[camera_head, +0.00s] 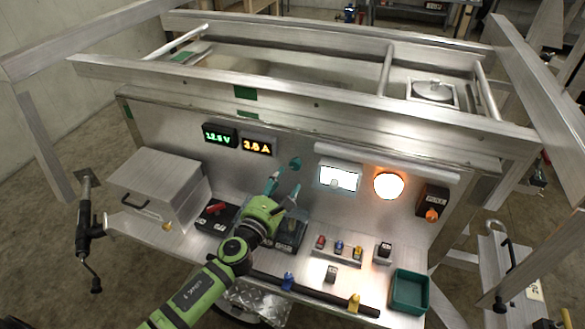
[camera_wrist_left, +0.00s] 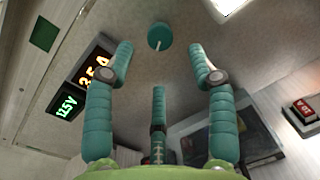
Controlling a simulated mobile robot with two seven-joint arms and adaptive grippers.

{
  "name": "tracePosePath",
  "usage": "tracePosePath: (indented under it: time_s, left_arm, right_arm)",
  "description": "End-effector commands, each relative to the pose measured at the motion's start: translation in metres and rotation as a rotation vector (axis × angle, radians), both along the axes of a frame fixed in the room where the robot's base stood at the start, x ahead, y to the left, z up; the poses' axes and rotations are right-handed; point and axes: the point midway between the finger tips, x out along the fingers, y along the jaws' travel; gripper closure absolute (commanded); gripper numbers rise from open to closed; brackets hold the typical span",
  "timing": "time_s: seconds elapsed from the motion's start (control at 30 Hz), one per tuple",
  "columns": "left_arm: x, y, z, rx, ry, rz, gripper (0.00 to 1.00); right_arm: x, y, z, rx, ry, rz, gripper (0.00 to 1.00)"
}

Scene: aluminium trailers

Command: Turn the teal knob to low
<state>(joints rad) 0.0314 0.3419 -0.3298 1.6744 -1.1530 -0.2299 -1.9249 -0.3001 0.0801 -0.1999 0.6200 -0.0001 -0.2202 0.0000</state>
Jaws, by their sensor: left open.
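The teal knob (camera_head: 295,163) is a small round knob on the upright metal panel, right of the orange display. In the left wrist view the knob (camera_wrist_left: 160,36) sits at top centre, ahead of the fingers and roughly between the two outer ones. My left gripper (camera_head: 287,180) is open, its teal fingers pointing up at the panel just below and left of the knob. In the left wrist view the open fingers (camera_wrist_left: 160,58) are spread and empty, and look apart from the knob. The knob's pointer and any low mark cannot be made out. My right gripper is not seen.
A green voltage display (camera_head: 219,135) and an orange current display (camera_head: 257,146) are left of the knob. A lit white panel (camera_head: 339,178) and glowing round lamp (camera_head: 389,185) are to its right. Below, the shelf holds a metal box (camera_head: 157,187), small switches and a green tray (camera_head: 409,291).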

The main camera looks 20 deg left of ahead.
Motion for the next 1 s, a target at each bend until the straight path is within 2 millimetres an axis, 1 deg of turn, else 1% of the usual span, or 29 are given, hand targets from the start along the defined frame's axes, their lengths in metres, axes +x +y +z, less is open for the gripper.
tracePosePath:
  time_s: [0.3, 0.4, 0.53, 0.8, 0.83, 0.87, 0.9, 0.93, 0.97, 1.0]
  left_arm:
    - [0.046, -0.006, 0.001, -0.005, -0.001, 0.002, 0.44]
    - [0.057, -0.007, 0.0, -0.005, -0.001, 0.003, 0.44]
    - [0.065, -0.007, 0.0, -0.005, 0.0, 0.003, 0.44]
    - [0.066, -0.007, 0.0, -0.006, 0.001, 0.003, 0.44]
    - [0.066, -0.007, 0.0, -0.006, 0.001, 0.003, 0.52]
    - [0.066, -0.007, 0.0, -0.006, 0.001, 0.002, 0.64]
    - [0.066, -0.007, 0.0, -0.006, 0.001, 0.003, 0.8]
    - [0.066, -0.007, 0.0, -0.006, 0.001, 0.002, 0.92]
    - [0.066, -0.007, 0.0, -0.006, 0.001, 0.002, 1.0]
    - [0.066, -0.007, 0.0, -0.006, 0.001, 0.003, 1.0]
  right_arm:
    - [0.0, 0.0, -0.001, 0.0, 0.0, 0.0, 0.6]
    - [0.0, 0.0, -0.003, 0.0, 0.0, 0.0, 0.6]
    - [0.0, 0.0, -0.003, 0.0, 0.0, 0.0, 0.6]
    - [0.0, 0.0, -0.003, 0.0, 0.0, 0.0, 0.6]
    - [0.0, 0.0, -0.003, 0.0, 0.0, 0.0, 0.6]
    - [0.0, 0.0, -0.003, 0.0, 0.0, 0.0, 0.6]
    - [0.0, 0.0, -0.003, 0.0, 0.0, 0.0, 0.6]
    - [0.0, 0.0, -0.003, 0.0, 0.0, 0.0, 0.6]
    - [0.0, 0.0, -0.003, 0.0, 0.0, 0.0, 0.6]
    - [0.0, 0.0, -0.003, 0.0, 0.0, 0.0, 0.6]
